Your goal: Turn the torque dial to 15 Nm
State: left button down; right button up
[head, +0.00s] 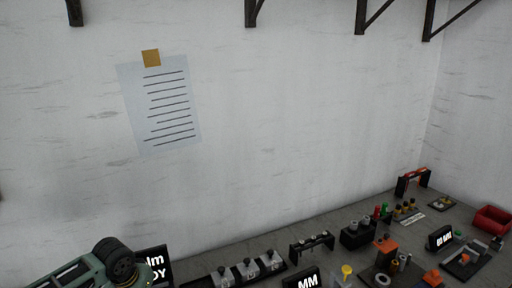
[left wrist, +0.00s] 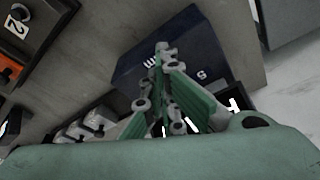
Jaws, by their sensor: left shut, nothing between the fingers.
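My left gripper (left wrist: 164,48) is shut and empty in the left wrist view, its green fingers meeting over a dark blue box (left wrist: 128,68). White characters show on the box's face on both sides of the fingers. No dial can be made out; the fingers cover part of that face. In the head view part of my left arm (head: 85,272) is at the bottom left, in front of a black display (head: 155,262) whose white text is partly hidden and ends in "m" and "DY". I cannot read a torque value. My right gripper is not in view.
A rack of metal parts (head: 248,269) stands right of the display. A black sign (head: 304,280) reads "MM". Several fixtures and a red bin (head: 492,219) fill the bench's right. A paper sheet (head: 161,107) hangs on the wall. Bare bench (left wrist: 228,32) lies beside the blue box.

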pick_arm(q)
jog(key=shift+w+f, duration=0.1)
jog(key=shift+w+a, duration=0.1)
jog(key=shift+w, duration=0.15)
jog(key=shift+p, duration=0.35)
